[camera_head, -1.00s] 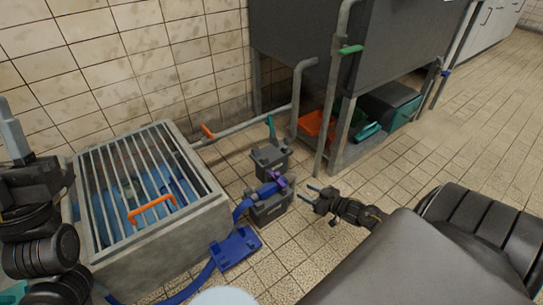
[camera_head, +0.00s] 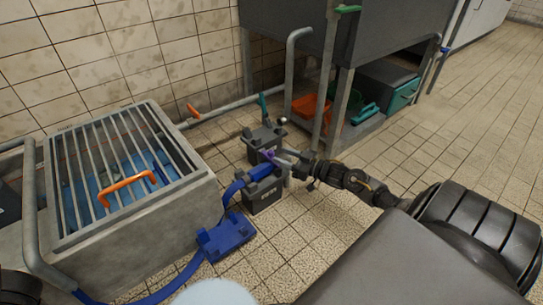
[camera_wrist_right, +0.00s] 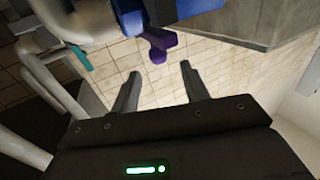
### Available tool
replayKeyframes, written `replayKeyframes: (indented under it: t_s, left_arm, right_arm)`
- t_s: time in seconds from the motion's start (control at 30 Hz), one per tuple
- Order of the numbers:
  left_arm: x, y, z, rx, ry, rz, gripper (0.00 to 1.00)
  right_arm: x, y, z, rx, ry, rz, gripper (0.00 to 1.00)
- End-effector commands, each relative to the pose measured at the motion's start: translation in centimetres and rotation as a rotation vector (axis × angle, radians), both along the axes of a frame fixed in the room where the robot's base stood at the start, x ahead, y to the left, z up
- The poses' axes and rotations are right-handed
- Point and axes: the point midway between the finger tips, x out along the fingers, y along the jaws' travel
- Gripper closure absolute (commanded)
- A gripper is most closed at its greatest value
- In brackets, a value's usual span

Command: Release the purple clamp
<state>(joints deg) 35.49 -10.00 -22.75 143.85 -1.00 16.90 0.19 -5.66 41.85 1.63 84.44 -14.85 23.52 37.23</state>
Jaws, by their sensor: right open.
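The purple clamp (camera_head: 268,155) sits at the end of the blue hose fitting (camera_head: 259,172), on top of a dark grey block (camera_head: 263,194) on the floor. In the right wrist view the purple clamp (camera_wrist_right: 157,43) shows as a lever hanging from the blue fitting, just beyond my fingertips. My right gripper (camera_head: 285,157) is open beside the clamp, coming in from the right. In the wrist view the space between its fingers (camera_wrist_right: 160,70) is empty and the lever is in line with it. Its fingers partly cover the clamp in the head view. My left gripper is not in view.
A concrete basin (camera_head: 130,225) with a metal grate and orange handle (camera_head: 127,187) stands at left. A second grey block with a teal lever (camera_head: 263,108) stands behind the clamp. Grey pipes rise close behind my right gripper. The tiled floor at right is clear.

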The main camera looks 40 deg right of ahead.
Motion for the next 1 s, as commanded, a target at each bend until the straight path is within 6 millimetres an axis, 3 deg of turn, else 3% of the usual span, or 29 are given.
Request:
replayKeyframes:
  t_s: [0.1,0.3,0.7,1.0]
  left_arm:
    - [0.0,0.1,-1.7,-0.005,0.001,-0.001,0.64]
    - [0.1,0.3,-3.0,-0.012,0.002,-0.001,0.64]
    - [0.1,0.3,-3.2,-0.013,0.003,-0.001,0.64]
    - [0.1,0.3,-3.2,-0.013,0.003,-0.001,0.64]
  right_arm:
    - [2.2,0.8,-0.4,0.0,-0.003,0.0,0.55]
    - [4.5,1.8,-0.3,0.0,-0.001,0.001,0.55]
    - [5.2,2.1,0.0,0.001,0.001,0.0,0.55]
    - [5.2,2.0,0.0,0.001,0.001,-0.001,0.91]
